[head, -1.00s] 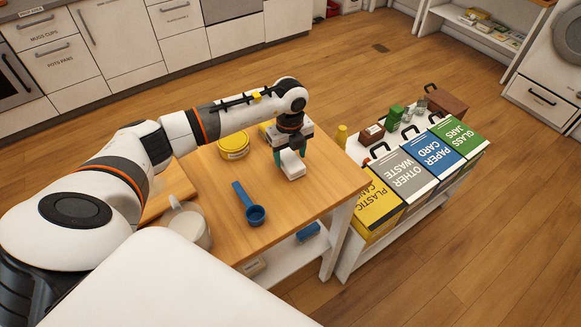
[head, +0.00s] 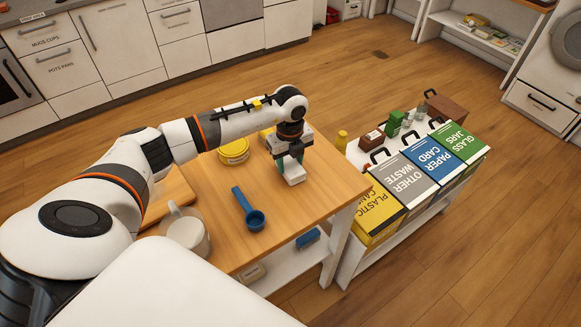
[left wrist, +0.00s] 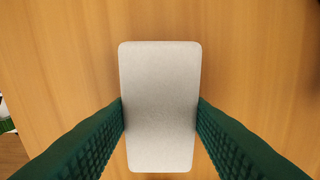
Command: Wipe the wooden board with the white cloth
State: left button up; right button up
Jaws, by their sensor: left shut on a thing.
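The white cloth (left wrist: 160,105) is a pale block with rounded corners, lying flat between the green finger pads of my left gripper (left wrist: 160,118) in the left wrist view. My left gripper is shut on it from both sides. In the head view my left gripper (head: 289,168) points down over the right part of the table top, and the cloth (head: 294,178) shows below it. A wooden board (head: 170,192) lies at the left of the table, partly hidden behind my left arm. My right gripper is not in view.
On the wooden table (head: 300,212) are a blue scoop (head: 252,215), a yellow tin (head: 233,151) and a white mug or jug (head: 188,234). Another yellow thing is partly hidden behind my arm. Labelled waste bins (head: 410,183) stand right of the table.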

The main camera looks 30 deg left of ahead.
aim_at(290, 164)
pick_arm(q)
jog(key=shift+r+p, duration=1.9)
jog(key=shift+r, duration=0.65)
